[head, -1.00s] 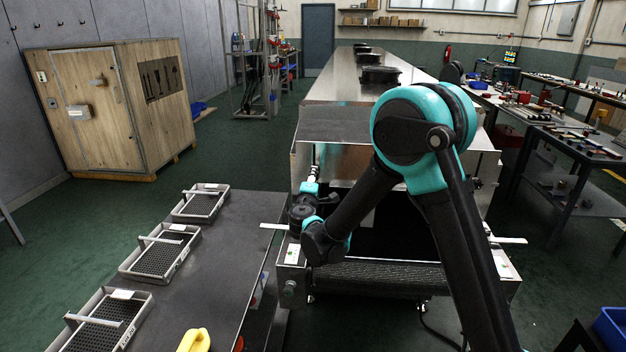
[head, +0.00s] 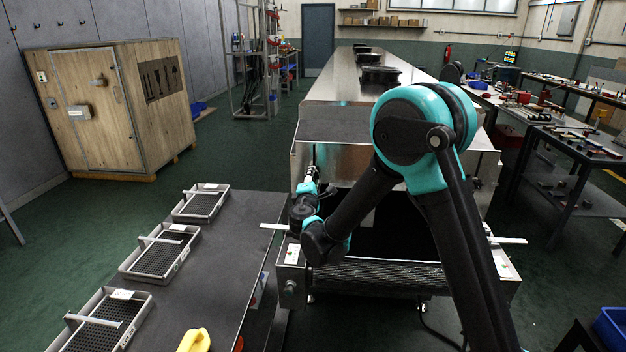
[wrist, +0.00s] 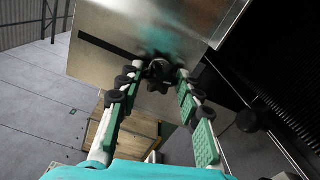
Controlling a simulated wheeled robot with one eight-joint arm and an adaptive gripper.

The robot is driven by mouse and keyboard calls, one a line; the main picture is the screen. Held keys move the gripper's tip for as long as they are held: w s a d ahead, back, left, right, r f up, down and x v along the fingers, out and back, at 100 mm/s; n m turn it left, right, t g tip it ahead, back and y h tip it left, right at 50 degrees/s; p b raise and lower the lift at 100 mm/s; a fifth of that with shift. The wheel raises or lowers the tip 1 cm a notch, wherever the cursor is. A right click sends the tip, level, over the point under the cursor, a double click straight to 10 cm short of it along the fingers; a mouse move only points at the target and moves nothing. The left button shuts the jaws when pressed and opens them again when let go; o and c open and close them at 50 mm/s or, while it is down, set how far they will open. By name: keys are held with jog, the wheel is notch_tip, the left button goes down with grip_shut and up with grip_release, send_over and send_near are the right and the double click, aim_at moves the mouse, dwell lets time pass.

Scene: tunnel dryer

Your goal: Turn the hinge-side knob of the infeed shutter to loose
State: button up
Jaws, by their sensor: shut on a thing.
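The infeed shutter is a bare metal panel (wrist: 120,62) at the dryer's near end. A dark lobed knob (wrist: 158,74) stands out from it in the wrist view. My gripper (wrist: 156,82) has its two green-padded fingers on either side of this knob, with the tips closed on it. In the head view my gripper (head: 311,176) is at the left front of the dryer, and my arm partly hides the shutter. The knob cannot be made out there. No mark showing loose or tight is readable.
A dark table (head: 215,260) with several mesh trays stands close on the left of my gripper. The dark conveyor belt (head: 385,273) lies below my arm. A wooden cabinet (head: 110,110) stands farther left. Dark green floor is clear between cabinet and dryer.

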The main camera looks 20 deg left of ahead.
jog(key=o, duration=1.2)
jog(key=v, duration=1.2)
jog(key=shift+f, duration=0.1)
